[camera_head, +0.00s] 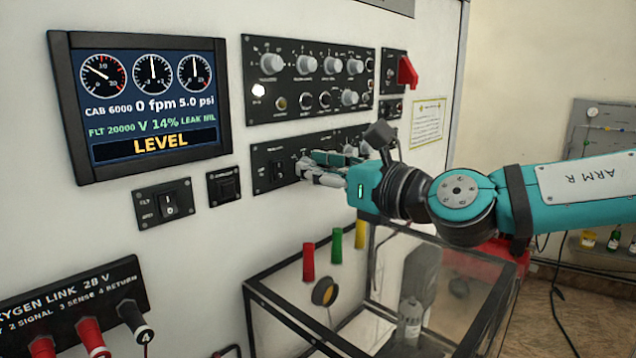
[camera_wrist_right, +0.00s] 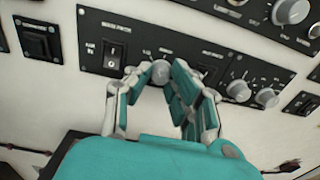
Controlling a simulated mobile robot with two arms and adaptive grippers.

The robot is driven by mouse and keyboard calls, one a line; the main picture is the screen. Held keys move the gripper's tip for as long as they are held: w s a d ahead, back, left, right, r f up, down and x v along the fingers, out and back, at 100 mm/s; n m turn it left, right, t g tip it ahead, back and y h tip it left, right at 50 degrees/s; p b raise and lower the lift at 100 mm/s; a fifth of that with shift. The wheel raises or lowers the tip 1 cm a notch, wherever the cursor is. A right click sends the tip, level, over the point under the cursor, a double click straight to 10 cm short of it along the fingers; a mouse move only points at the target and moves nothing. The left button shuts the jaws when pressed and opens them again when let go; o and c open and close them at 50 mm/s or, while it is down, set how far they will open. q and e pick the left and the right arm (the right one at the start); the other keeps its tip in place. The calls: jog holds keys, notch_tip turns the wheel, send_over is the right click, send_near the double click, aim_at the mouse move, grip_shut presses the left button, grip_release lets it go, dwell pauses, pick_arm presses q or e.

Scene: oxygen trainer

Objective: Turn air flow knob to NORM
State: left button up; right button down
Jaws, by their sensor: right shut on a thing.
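My right gripper (camera_head: 312,168) reaches in from the right to the lower black panel (camera_head: 262,152). It also shows in the right wrist view (camera_wrist_right: 155,77), with its fingers shut around a round grey knob (camera_wrist_right: 160,72). This knob is just right of the rocker switch (camera_wrist_right: 111,56) on that panel. In the head view the fingers hide the knob. The lettering around it is too small to read, so I cannot tell its setting or confirm that it is the air flow knob. My left gripper is not in view.
Two more grey knobs (camera_wrist_right: 238,90) sit to the right on the same panel. The upper panel (camera_head: 255,62) carries several knobs, with a red lever (camera_head: 407,72) beside it. A display screen (camera_head: 140,100) is at the left. A clear box frame (camera_head: 290,327) stands below my right arm.

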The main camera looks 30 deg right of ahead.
jog(key=shift+m+b, duration=1.2)
jog(key=shift+m, duration=1.9)
jog(key=c, duration=1.2)
grip_release()
jog(key=v, duration=1.2)
